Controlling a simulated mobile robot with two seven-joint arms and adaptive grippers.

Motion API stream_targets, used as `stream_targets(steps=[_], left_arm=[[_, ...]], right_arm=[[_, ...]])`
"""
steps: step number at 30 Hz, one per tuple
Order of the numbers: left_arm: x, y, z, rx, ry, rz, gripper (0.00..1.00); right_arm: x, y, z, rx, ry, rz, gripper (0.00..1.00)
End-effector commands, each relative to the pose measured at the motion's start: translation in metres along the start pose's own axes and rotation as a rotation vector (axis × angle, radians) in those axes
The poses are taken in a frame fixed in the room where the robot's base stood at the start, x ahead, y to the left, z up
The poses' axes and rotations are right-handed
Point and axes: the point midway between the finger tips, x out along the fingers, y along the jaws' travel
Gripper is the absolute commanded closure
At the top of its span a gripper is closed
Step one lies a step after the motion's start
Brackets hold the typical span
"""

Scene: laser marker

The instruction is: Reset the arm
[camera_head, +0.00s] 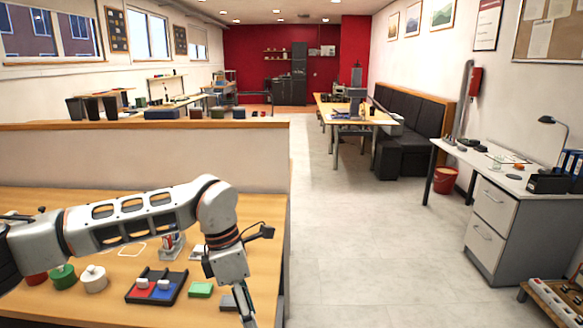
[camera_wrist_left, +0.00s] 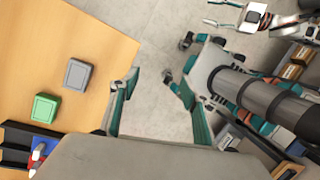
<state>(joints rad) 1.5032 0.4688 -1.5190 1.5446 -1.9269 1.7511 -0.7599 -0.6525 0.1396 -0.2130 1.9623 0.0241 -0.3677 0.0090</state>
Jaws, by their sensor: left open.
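My left arm comes in from the left over the wooden table in the head view. My left gripper (camera_head: 246,312) hangs downward at the table's right edge. In the left wrist view the left gripper (camera_wrist_left: 152,80) has its two fingers apart, with nothing between them but pale floor. In the top right of that view, what looks like my right gripper (camera_wrist_left: 222,14) is held out over the floor. Its fingers look apart and empty. The right gripper does not show in the head view.
On the wooden table (camera_head: 215,312) are a green block (camera_head: 201,289), a black tray (camera_head: 177,297) with red and blue pieces, a green round container (camera_head: 64,276) and a white one (camera_head: 94,279). A grey block (camera_wrist_left: 78,74) lies near the edge. The floor (camera_head: 350,250) to the right is clear.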

Motion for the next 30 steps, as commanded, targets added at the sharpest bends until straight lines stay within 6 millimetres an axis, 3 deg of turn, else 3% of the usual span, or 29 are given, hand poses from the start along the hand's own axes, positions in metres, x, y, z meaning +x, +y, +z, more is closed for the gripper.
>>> stream_targets(steps=[3, 8, 12, 16, 19, 23, 26, 30], left_arm=[[0.034, -0.041, 0.03, 0.019, -0.117, -0.136, 0.53], [0.062, -0.107, 0.081, -0.005, -0.337, -0.365, 0.53], [0.062, -0.158, 0.123, -0.089, -0.554, -0.582, 0.53], [0.045, -0.187, 0.153, -0.217, -0.751, -0.777, 0.53], [0.027, -0.194, 0.169, -0.348, -0.897, -0.921, 0.53], [0.005, -0.183, 0.178, -0.557, -1.075, -1.097, 0.53], [-0.006, -0.161, 0.175, -0.748, -1.199, -1.219, 0.53], [-0.005, -0.117, 0.153, -1.054, -1.351, -1.368, 0.53]], right_arm=[[0.004, 0.003, -0.006, -0.003, 0.011, 0.004, 0.6], [0.003, 0.003, -0.005, -0.002, 0.009, 0.003, 0.6], [0.001, 0.001, -0.001, -0.001, 0.002, 0.002, 0.6], [0.001, 0.001, -0.001, -0.001, 0.002, 0.002, 0.6], [0.001, 0.001, -0.001, -0.001, 0.001, 0.001, 0.6], [0.001, 0.001, -0.001, -0.001, 0.001, 0.001, 0.6], [0.001, 0.001, -0.001, -0.001, 0.002, 0.001, 0.6], [0.001, 0.001, -0.001, -0.001, 0.002, 0.001, 0.6]])
